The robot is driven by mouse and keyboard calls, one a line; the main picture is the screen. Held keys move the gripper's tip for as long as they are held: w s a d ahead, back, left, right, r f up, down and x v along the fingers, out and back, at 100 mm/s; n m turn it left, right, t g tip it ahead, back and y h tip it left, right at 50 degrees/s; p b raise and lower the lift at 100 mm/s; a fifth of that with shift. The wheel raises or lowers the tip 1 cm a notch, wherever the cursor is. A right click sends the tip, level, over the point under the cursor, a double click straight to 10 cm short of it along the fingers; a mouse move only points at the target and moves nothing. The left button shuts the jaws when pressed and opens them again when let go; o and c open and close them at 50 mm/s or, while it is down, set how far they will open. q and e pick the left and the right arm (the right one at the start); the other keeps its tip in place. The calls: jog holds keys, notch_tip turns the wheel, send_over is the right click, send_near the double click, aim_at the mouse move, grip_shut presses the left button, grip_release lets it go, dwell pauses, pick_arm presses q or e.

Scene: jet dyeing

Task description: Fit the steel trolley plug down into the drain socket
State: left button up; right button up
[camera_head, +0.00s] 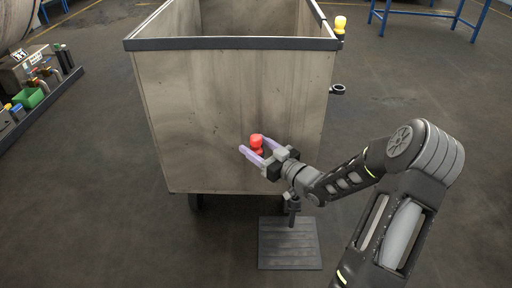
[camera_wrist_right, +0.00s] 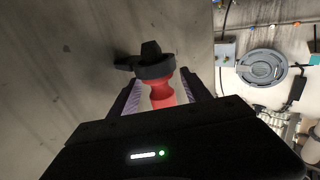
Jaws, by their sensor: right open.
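A red knob-shaped piece (camera_head: 256,141) shows in front of the trolley's near wall (camera_head: 225,95). In the right wrist view the red piece (camera_wrist_right: 162,92) has a dark collar and a black end towards the wall. I cannot tell whether it is fixed there, or whether it belongs to the steel plug. My right gripper (camera_head: 257,149) is open, its pale fingers on either side of the red piece. Contact is unclear. A small dark ring (camera_head: 338,90) sticks out from the trolley's right side; I cannot tell whether it is the drain socket. My left gripper is out of view.
A dark ribbed plate (camera_head: 290,250) lies on the floor below my right gripper, with a short grey post (camera_head: 293,212) above it.

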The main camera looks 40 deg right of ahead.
jog(key=shift+c, duration=0.6)
grip_shut()
